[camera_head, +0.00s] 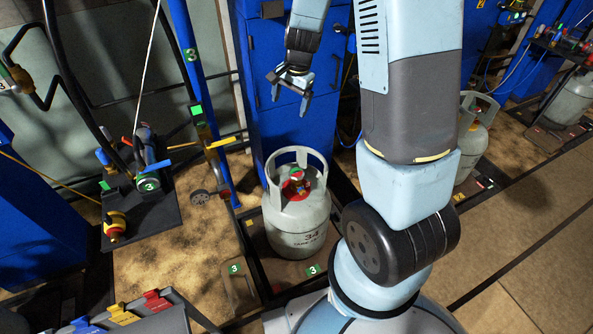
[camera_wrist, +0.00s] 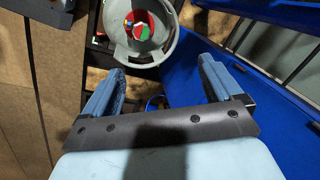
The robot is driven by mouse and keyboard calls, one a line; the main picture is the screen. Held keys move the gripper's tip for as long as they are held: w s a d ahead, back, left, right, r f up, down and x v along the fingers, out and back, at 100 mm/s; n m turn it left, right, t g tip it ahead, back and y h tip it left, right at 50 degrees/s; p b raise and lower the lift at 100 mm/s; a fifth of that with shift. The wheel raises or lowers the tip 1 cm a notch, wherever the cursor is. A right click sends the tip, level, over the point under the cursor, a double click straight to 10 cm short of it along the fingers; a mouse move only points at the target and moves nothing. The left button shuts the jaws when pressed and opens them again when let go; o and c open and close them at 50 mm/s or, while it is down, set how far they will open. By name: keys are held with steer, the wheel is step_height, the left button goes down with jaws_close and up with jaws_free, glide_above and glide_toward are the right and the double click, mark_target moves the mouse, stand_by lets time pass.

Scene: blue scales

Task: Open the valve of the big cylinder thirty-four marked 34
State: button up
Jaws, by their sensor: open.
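The big grey cylinder marked 34 (camera_head: 298,229) stands upright on a dark base in the middle of the head view. Its red valve (camera_head: 295,186), with some green and white on it, sits inside the collar at the top. In the wrist view the cylinder (camera_wrist: 122,52) is at the top, seen from above, with the valve (camera_wrist: 138,27) inside the collar. My gripper (camera_head: 288,94) is open and empty, above and behind the cylinder in front of the blue cabinet. In the wrist view its two fingers (camera_wrist: 160,85) are spread, apart from the cylinder.
A blue cabinet (camera_head: 268,75) stands behind the cylinder. A blue post (camera_head: 190,95) with a yellow lever (camera_head: 221,143) is to its left. A pump-like unit with a blue lever (camera_head: 154,167) is farther left. Another grey cylinder (camera_head: 474,140) stands to the right, behind my arm.

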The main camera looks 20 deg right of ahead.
mark_target(296, 172)
steer(key=f+m, duration=0.1)
steer(key=f, duration=1)
steer(key=w+d+f+m+g+h, duration=0.1)
steer(key=f, duration=1)
steer(key=w+d+f+m, duration=0.1)
steer(key=f+m, duration=0.1)
steer(key=f, duration=0.9)
steer(key=shift+d+f+g, duration=0.2)
steer(key=shift+f+g, duration=0.05)
steer(key=shift+g, duration=0.05)
steer(key=c, duration=1)
steer(key=shift+c, duration=0.2)
steer(key=n, duration=1)
steer(key=shift+w, duration=0.1)
steer(key=shift+n, duration=0.4)
